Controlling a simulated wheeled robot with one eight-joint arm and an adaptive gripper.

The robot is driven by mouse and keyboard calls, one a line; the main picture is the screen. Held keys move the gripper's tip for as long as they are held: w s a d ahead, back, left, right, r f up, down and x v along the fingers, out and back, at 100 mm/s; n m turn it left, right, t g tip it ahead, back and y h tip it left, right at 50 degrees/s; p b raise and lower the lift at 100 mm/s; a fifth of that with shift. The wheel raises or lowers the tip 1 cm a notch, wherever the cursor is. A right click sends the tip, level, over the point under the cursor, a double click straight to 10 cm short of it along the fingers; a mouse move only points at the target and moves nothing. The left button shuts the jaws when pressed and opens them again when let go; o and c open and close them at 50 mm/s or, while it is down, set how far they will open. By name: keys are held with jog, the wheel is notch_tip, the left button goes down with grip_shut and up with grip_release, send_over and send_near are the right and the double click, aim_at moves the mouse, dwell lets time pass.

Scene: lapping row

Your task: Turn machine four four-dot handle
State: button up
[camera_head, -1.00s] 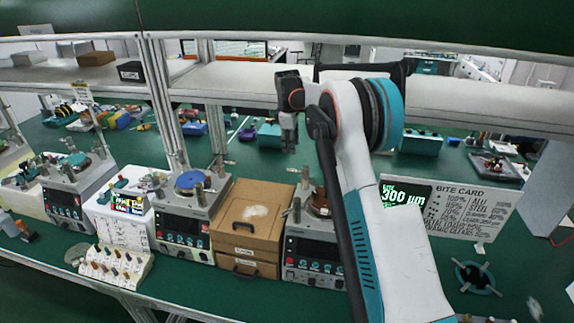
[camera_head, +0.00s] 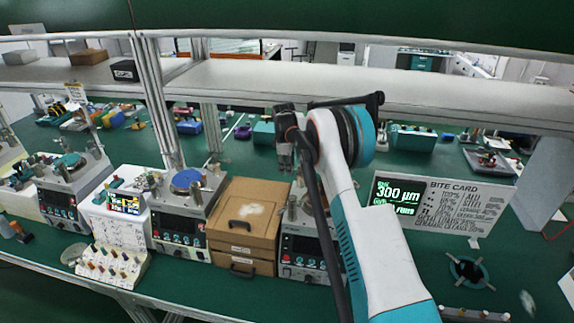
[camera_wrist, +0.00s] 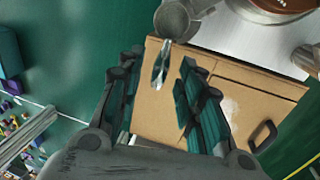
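My gripper (camera_head: 284,162) hangs above the right-hand lapping machine (camera_head: 302,250), which my arm partly covers in the head view. In the wrist view my gripper (camera_wrist: 160,82) has its two dark green fingers apart. A small silver pointed piece (camera_wrist: 161,66), perhaps a handle, shows between the fingertips below a grey round post (camera_wrist: 174,20). I cannot tell whether the fingers touch it. No machine number or handle dots can be read.
Brown stacked boxes (camera_head: 243,228) stand between the middle and right machines, and show under my gripper in the wrist view (camera_wrist: 220,105). A shelf (camera_head: 300,85) runs behind my arm. A bite card sign (camera_head: 460,208) and a dark round fixture (camera_head: 468,271) are at the right.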

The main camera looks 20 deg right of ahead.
grip_shut()
jog(key=shift+s+n+y+b, duration=0.35)
jog(key=shift+s+n+b, duration=0.8)
jog(key=shift+n, duration=0.8)
jog(key=shift+s+n+y+b, duration=0.4)
jog(key=shift+s+n+b, duration=0.3)
jog(key=shift+n+b, duration=1.05)
jog(key=shift+s+n+y+b, duration=0.35)
jog(key=shift+s+n+b, duration=0.65)
jog(key=shift+n, duration=1.2)
grip_release()
